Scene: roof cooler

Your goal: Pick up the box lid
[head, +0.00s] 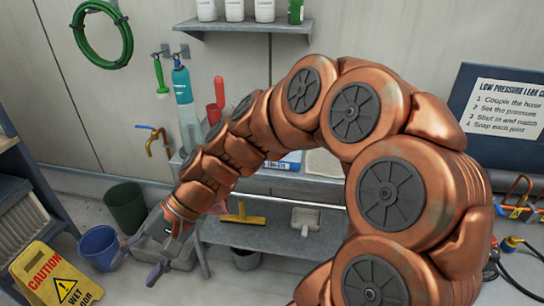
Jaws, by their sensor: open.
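My gripper (138,261) is at the lower left in the head view, at the end of my copper-coloured arm. Its fingers are apart and point down and to the left, with nothing visible between them. I cannot pick out a box lid for certain; my arm and gripper cover part of this area. Whether the gripper touches the container cannot be told.
A blue bucket (99,247), a dark green bin (126,206) and a yellow caution sign (58,282) stand left of the gripper. A grey bench (265,232) stands behind my arm, with a yellow squeegee (243,217) and a white dustpan (305,220) on its lower shelf.

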